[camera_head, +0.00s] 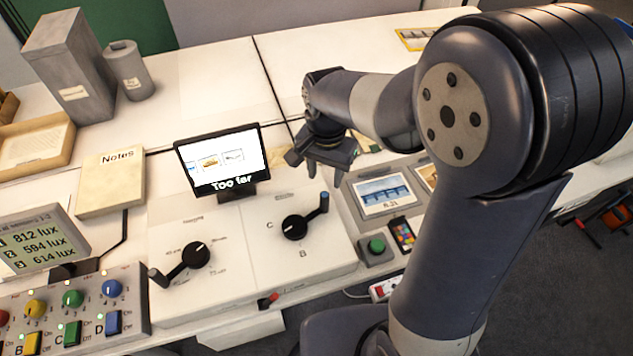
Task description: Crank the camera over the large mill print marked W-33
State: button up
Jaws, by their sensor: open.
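Two cranks sit on white panels. My gripper (312,168) is open and empty above the table, right of the screen and beyond the right crank. I cannot read W-33 on any print.
A bridge print (383,194) lies in a grey tray at right, partly near my arm. A green button box (376,248) stands before it. A notes pad (111,182), a lux display (40,242) and a switch panel (75,312) are at left.

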aim_at(325, 201)
notch_tip(325, 201, down, 11)
jog(key=shift+s+r, duration=0.1)
jog(key=shift+r, duration=0.1)
dwell(0.4)
grip_shut()
